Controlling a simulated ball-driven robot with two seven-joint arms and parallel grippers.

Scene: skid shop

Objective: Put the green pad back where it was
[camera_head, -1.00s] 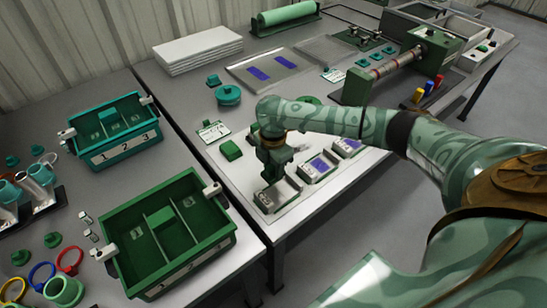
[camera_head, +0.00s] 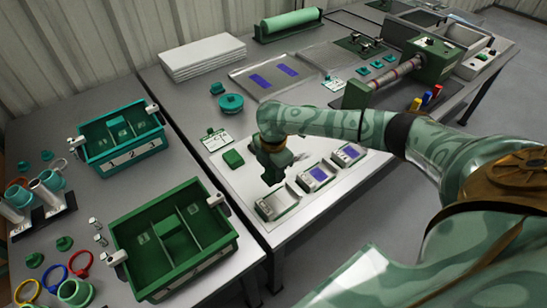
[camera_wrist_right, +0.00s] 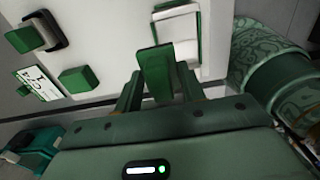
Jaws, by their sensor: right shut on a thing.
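My right gripper (camera_head: 271,180) is above the white board (camera_head: 240,185) on the middle table, just behind the nearest grey tray (camera_head: 278,204). In the right wrist view it is shut on a green pad (camera_wrist_right: 155,72), held upright between the fingers (camera_wrist_right: 157,92). In the head view the gripper mostly hides this pad. The nearest tray shows a pale inside with no pad. Two more trays, a middle one (camera_head: 303,183) and a far one (camera_head: 335,160), hold purple-blue pieces. A separate green block (camera_head: 233,158) lies on the board. My left gripper is out of view.
A green bin (camera_head: 190,265) with dividers stands at the front left, a teal numbered bin (camera_head: 122,155) behind it. A small card (camera_head: 215,139) and a teal round part (camera_head: 231,103) lie behind the board. A roller machine (camera_head: 400,75) stands at the right.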

